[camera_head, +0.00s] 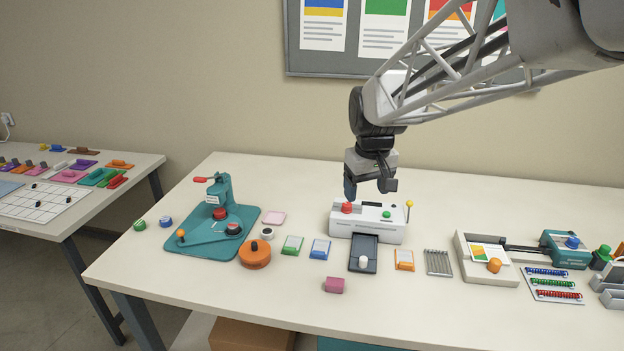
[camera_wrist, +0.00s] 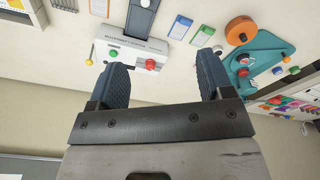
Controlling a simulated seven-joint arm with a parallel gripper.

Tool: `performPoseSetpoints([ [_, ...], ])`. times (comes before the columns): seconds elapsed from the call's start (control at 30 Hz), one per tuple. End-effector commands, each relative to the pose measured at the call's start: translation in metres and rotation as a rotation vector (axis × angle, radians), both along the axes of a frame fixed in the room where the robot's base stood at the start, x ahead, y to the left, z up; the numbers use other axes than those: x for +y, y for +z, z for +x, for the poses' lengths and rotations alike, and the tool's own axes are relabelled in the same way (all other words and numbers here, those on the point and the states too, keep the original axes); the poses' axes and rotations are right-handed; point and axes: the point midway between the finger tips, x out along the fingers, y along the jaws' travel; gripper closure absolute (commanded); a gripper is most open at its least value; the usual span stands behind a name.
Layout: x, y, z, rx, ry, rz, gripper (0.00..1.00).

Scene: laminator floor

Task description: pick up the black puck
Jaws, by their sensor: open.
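A small round puck (camera_head: 267,233), dark on top with a pale side, stands on the table right of the teal press in the head view. A small dark shape that looks like it shows in the wrist view (camera_wrist: 218,49). Another dark round piece with red on top (camera_head: 233,229) sits on the press base. I cannot tell for certain which is the black puck. My gripper (camera_head: 369,189) is open and empty, above and behind the white laminator, right of both pieces. Its two fingers frame the wrist view (camera_wrist: 162,72).
The white laminator (camera_head: 385,230) with red and green buttons stands below my gripper. The teal press (camera_head: 215,245), an orange round container (camera_head: 255,255) and green and blue blocks crowd around the puck. The front of the table is mostly clear, apart from a pink block (camera_head: 334,285).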

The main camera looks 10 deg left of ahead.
Motion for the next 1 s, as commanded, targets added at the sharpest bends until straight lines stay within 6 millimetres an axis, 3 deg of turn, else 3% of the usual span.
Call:
performPoseSetpoints([
  [0.2,0.056,-0.016,0.042,0.018,0.098,-0.011,0.26],
  [0.5,0.136,-0.047,0.088,0.042,0.229,-0.026,0.26],
  [1.0,0.285,-0.119,0.138,0.076,0.447,-0.05,0.26],
])
